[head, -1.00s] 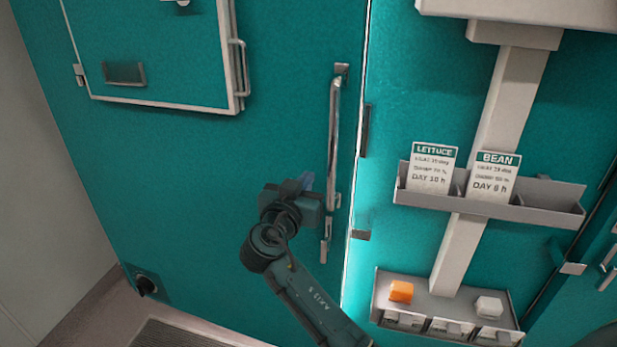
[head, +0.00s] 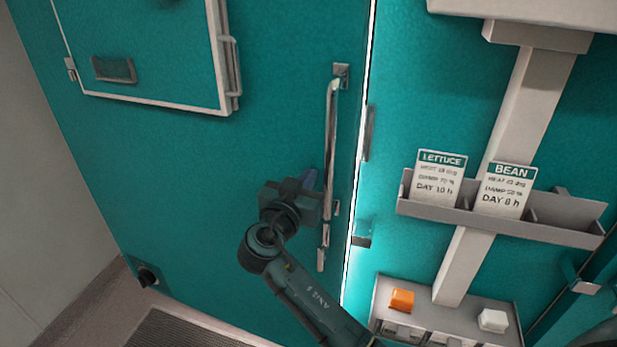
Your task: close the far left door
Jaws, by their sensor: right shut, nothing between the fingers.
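The far left door (head: 190,170) is a large teal panel with a long vertical metal handle (head: 331,150) near its right edge. A bright strip of light shows along that right edge, so the door looks slightly ajar. My right gripper (head: 312,182) is shut and empty, at the door's face just left of the handle's lower half. Its fingertips are mostly hidden behind the wrist, so I cannot tell whether they touch the door. My left gripper is not in view.
A white-framed hatch (head: 150,50) is on the door's upper part. Right of the door, a grey post carries a card holder (head: 500,222) with lettuce and bean cards. Below is a box with an orange button (head: 402,300) and a white button (head: 492,320). A floor grate (head: 185,330) lies below.

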